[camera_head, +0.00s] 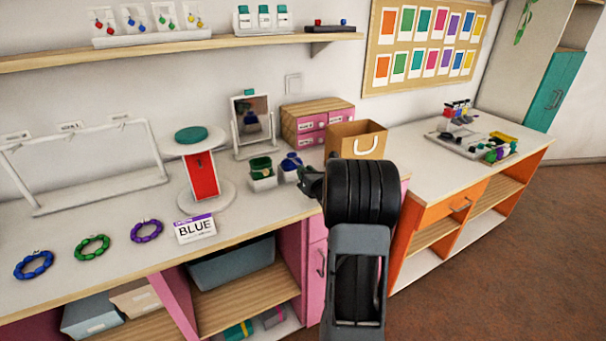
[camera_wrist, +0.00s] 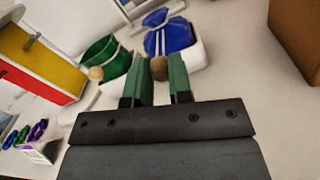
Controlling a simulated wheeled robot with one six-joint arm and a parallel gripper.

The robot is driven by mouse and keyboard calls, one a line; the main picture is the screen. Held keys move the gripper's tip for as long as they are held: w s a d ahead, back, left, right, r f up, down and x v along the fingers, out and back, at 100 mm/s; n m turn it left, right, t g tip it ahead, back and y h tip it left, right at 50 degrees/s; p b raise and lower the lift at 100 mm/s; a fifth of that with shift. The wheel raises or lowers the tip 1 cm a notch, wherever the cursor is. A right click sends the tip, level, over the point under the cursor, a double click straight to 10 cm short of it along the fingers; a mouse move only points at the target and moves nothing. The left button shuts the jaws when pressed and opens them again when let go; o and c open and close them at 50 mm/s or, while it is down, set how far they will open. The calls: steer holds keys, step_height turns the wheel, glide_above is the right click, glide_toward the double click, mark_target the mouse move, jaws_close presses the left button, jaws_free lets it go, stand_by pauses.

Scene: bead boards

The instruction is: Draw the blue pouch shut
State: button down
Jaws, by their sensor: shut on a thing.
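The blue pouch (camera_wrist: 176,36) sits in a white holder, and it also shows in the head view (camera_head: 291,164), partly hidden by my gripper. Pale cords run from the pouch to a brown bead (camera_wrist: 159,70). My gripper (camera_wrist: 162,74) is shut on this bead, its green fingers on either side, in front of the pouch. In the head view, my gripper (camera_head: 306,179) is at the pouch's right, largely hidden by my own wrist.
A green pouch (camera_head: 261,168) with its own bead (camera_wrist: 95,73) stands close on the left. A brown paper bag (camera_head: 345,140) stands to the right, a mirror (camera_head: 251,124) behind. A BLUE card (camera_head: 195,229) and bead rings lie on the left counter.

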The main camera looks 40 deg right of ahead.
steer(key=c, duration=1)
jaws_free()
steer(key=shift+s, duration=0.1)
steer(key=s, duration=0.4)
steer(key=s+a+b, duration=0.1)
steer(key=s, duration=0.4)
steer(key=s+a+b, duration=0.1)
steer(key=s, duration=0.3)
steer(key=shift+s, duration=0.25)
